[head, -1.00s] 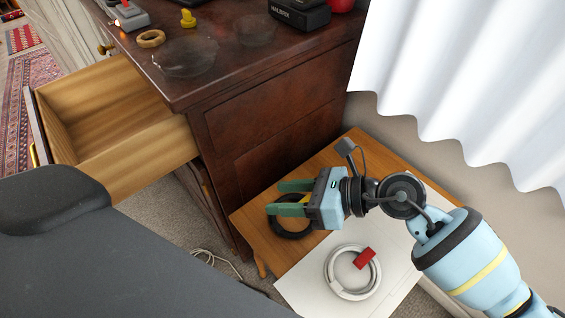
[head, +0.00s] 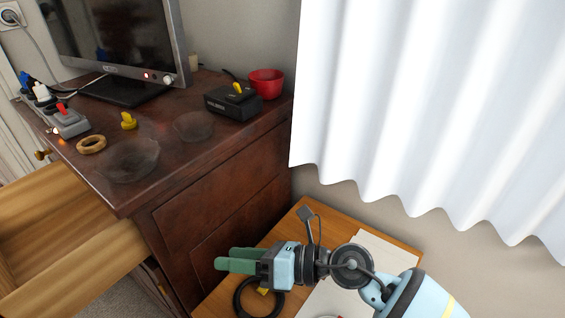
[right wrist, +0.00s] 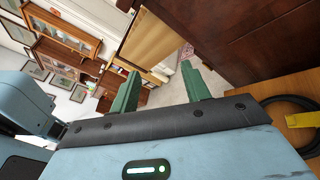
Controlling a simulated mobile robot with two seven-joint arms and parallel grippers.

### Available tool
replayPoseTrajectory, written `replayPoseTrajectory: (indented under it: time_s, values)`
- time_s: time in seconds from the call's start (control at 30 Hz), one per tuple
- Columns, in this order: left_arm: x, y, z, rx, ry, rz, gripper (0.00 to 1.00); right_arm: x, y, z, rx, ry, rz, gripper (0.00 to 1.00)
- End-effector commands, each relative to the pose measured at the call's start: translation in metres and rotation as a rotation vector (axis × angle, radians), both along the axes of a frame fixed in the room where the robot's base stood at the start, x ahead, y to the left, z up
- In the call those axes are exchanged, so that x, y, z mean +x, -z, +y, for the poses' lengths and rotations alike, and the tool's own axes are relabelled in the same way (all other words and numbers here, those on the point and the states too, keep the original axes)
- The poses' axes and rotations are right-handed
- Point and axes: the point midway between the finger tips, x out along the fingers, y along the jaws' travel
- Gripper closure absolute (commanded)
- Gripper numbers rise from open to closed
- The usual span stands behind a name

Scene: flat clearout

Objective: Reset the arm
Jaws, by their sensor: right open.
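My right gripper (head: 240,260) is open and empty, with green fingers pointing left in the head view. It hovers above the small wooden table, in front of the dark dresser. Its two green fingers (right wrist: 160,92) stand apart in the right wrist view, with nothing between them. My left gripper is not in view.
The dark dresser (head: 215,222) has an open drawer (head: 75,262) at left. A television (head: 115,45), black box (head: 222,104), red bowl (head: 266,82) and wooden ring (head: 91,144) stand on top. A black cable coil (head: 243,306) lies on the wooden table (head: 305,230). A white curtain (head: 430,100) hangs right.

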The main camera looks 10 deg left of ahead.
Motion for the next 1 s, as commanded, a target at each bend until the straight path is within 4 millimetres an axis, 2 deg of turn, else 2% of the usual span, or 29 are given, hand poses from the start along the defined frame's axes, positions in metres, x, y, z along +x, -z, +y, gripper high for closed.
replayPoseTrajectory:
  time_s: [0.13,0.23,0.47,0.6,0.73,0.87,1.0]
  values:
    - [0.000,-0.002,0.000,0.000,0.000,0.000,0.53,-0.002,-0.003,0.000,0.022,0.011,0.032,0.53]
    - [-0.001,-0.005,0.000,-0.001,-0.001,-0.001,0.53,-0.006,-0.009,-0.001,0.085,0.049,0.127,0.53]
    - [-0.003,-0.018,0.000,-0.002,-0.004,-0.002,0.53,-0.008,-0.025,-0.020,0.324,0.222,0.518,0.53]
    - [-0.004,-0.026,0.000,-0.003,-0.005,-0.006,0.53,-0.002,-0.023,-0.045,0.462,0.349,0.766,0.53]
    - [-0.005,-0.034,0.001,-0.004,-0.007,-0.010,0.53,0.000,-0.011,-0.073,0.581,0.473,0.993,0.53]
    - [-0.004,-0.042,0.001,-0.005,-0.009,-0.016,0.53,-0.001,0.008,-0.106,0.693,0.606,1.215,0.53]
    - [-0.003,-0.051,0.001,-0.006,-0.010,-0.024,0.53,-0.011,0.037,-0.145,0.808,0.756,1.445,0.53]
